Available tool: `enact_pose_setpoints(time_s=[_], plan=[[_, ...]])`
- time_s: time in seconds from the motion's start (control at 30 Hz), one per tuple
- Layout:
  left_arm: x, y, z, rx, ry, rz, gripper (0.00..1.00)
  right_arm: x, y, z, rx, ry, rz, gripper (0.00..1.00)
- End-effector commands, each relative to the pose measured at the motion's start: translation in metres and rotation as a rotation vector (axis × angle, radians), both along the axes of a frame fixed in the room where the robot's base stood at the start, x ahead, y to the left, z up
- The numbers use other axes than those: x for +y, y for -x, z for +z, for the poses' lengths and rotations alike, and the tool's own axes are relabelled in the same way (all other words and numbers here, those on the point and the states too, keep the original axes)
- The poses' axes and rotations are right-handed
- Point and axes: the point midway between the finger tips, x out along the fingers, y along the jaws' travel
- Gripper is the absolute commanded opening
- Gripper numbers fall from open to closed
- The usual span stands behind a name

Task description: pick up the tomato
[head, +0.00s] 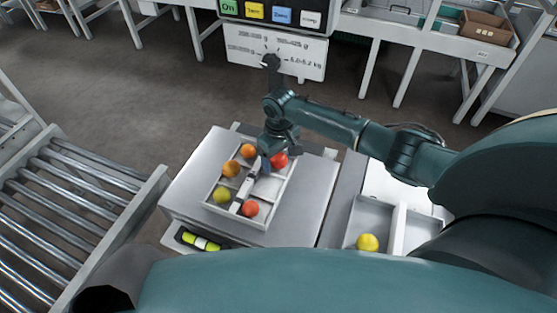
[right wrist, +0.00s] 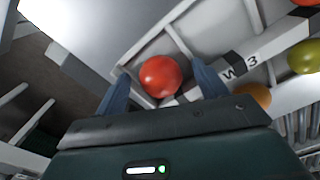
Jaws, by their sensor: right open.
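A red tomato (head: 279,160) lies in the far right compartment of a white divided tray (head: 287,191). My right gripper (head: 272,158) is right above it and partly covers it in the head view. In the right wrist view the red tomato (right wrist: 161,76) shows between the two blue fingers of my open right gripper (right wrist: 162,88), with a gap on each side. A second, orange-red tomato (head: 250,208) lies at the tray's near end. My left gripper is not in view.
The tray also holds orange fruits (head: 231,169) and a yellow-green one (head: 222,195). It stands on a grey platform (head: 190,187). A yellow fruit (head: 367,242) lies in a white bin at right. A roller conveyor (head: 80,205) is at left.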

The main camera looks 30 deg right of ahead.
Motion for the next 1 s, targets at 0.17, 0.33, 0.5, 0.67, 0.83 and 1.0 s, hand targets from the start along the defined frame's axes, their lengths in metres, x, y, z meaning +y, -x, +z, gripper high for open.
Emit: enact_pose_setpoints(time_s=[0.17,0.33,0.5,0.67,0.83,1.0], plan=[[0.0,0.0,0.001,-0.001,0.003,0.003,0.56,0.0,0.0,0.0,0.0,0.0,0.001,0.68],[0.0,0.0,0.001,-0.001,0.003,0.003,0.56,0.0,0.0,0.0,0.0,0.0,0.001,0.54],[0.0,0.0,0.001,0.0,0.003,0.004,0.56,0.0,0.0,0.0,0.0,0.0,0.0,0.41],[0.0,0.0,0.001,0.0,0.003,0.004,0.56,0.0,0.0,0.001,0.0,0.0,0.0,0.35],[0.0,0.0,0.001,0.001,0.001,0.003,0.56,0.0,0.0,0.003,-0.001,0.0,0.0,0.35],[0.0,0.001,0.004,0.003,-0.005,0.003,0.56,0.0,-0.001,0.027,-0.003,-0.002,0.002,0.35]])
